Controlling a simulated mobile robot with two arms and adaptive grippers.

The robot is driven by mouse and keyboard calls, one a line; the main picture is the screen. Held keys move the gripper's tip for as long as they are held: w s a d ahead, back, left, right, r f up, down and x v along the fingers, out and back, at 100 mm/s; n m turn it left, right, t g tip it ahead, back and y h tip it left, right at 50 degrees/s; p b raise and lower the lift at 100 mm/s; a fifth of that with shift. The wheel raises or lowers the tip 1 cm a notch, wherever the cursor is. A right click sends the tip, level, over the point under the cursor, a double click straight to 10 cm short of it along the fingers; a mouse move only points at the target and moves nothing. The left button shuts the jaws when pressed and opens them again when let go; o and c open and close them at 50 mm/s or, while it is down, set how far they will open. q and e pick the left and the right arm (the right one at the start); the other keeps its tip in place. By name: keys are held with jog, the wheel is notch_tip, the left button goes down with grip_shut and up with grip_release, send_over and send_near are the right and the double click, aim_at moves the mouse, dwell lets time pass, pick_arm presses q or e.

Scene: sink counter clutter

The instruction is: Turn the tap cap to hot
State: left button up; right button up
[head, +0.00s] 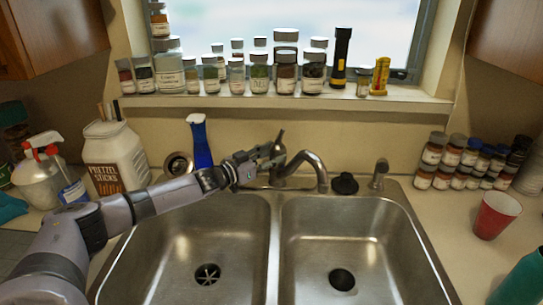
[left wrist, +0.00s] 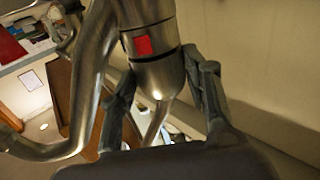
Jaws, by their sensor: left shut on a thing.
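The metal tap stands behind the divider of the double sink, and its curved spout (head: 318,168) bends to the right in the head view. Its cap (head: 280,138), with a thin lever, shows above the tap body. In the left wrist view the cap (left wrist: 155,75) is a rounded metal piece with a red square mark (left wrist: 143,45). My left gripper (head: 265,157) reaches in from the left and is shut on the cap. In the left wrist view its fingers stand on both sides of the cap. Part of the cap is hidden by the gripper. My right gripper is not in view.
A black stopper (head: 344,183) and a side sprayer (head: 379,172) are right of the spout. Both basins (head: 345,235) are empty. Jars line the windowsill, and a red cup (head: 496,214) stands at right.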

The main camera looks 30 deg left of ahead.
pick_arm(q)
jog(key=shift+w+a+r+m+h, duration=0.2)
jog(key=shift+a+r+m+h, duration=0.05)
jog(key=shift+m+h, duration=0.4)
jog(key=shift+m+g+h, duration=0.35)
jog(key=shift+g+h, duration=0.25)
jog(key=shift+h, duration=0.05)
jog(key=shift+w+a+f+m+g+h+b, duration=0.1)
jog(key=shift+f+m+g+h+b, duration=0.15)
jog(key=shift+m+g+h+b, duration=0.4)
jog(key=shift+r+h+b, duration=0.1)
jog(key=shift+h+b, duration=0.15)
jog(key=shift+b, duration=0.2)
jog(key=shift+g, duration=0.25)
jog(key=o, duration=0.8)
jog(key=shift+o, duration=0.5)
